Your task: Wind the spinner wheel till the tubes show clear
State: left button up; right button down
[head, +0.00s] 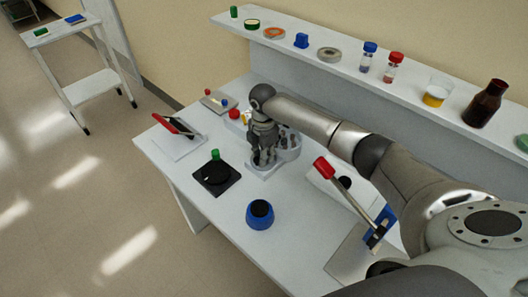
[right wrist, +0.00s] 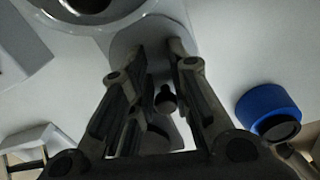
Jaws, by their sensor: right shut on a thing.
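The spinner wheel (head: 289,153) looks like a pale grey round housing on a white base, with dark openings in its top; its rim (right wrist: 130,12) shows at the top of the right wrist view. The tubes cannot be made out clearly. My right gripper (head: 263,162) points down at the near left side of the wheel. In the right wrist view its fingers (right wrist: 160,52) are closed in around a part of the wheel, with a dark round knob (right wrist: 165,98) between them. The fingers hide much of the held part. My left gripper is not in view.
A black plate with a dial and green knob (head: 215,177) and a blue cup (head: 260,215) stand near the gripper. A red-handled lever (head: 345,190) stands to the right. A shelf (head: 330,60) with jars and bottles runs behind. The bench's front left is clear.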

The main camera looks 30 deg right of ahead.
jog(key=shift+s+f, duration=0.1)
jog(key=shift+f, duration=0.3)
jog(key=c, duration=1.7)
grip_release()
jog(key=o, duration=0.7)
jog(key=shift+w+f, duration=0.2)
jog(key=shift+w, duration=0.05)
jog(key=o, duration=1)
jog(key=shift+w+d, duration=0.1)
jog(key=shift+d, duration=0.15)
jog(key=shift+c, duration=0.2)
jog(key=shift+r, duration=0.1)
jog(key=shift+a+r, duration=0.1)
jog(key=shift+a, duration=0.05)
notch_tip(320, 180, up, 12)
